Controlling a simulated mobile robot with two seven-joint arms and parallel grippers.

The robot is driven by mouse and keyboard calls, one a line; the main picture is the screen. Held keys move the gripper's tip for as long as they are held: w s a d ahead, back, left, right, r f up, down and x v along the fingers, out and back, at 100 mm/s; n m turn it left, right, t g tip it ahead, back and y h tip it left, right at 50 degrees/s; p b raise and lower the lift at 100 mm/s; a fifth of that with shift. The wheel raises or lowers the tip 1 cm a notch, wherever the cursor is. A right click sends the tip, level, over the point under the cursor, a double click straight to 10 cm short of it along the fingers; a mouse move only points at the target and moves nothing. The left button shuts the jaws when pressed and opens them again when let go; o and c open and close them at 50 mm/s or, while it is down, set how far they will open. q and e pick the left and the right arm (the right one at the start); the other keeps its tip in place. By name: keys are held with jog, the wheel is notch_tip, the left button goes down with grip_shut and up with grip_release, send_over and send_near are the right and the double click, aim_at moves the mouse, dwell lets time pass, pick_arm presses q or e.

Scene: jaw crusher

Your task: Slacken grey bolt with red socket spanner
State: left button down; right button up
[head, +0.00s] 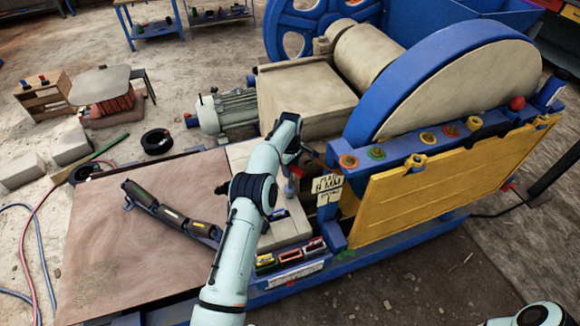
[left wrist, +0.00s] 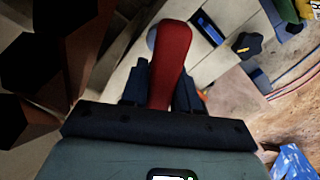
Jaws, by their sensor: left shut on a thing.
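A red socket spanner handle (left wrist: 171,55) stands out between the fingers of my left gripper (left wrist: 160,92) in the left wrist view. The gripper is shut on it. In the head view, my left gripper (head: 301,160) is above the pale block beside the crusher's blue frame, left of the yellow plate. My wrist and arm hide most of the spanner there, and I cannot tell what its socket end touches. I cannot make out the grey bolt for certain. My right gripper is out of view.
Several coloured bolts, including an orange one (head: 348,160) and a green one (head: 377,152), line the blue beam near my left gripper. A label (head: 327,186) hangs close by. The yellow plate (head: 440,185) stands to the right. A brown board (head: 110,235) lies left, with a dark tool rack (head: 170,214).

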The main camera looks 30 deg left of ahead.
pick_arm(q)
jog(key=shift+f, duration=1.35)
dwell(0.6)
jog(key=n, duration=0.5)
jog(key=shift+n, duration=1.1)
jog(key=shift+f, duration=0.1)
jog(key=shift+n, duration=1)
jog(key=n, duration=0.4)
jog(key=shift+s+n, duration=0.1)
jog(key=shift+n, duration=0.4)
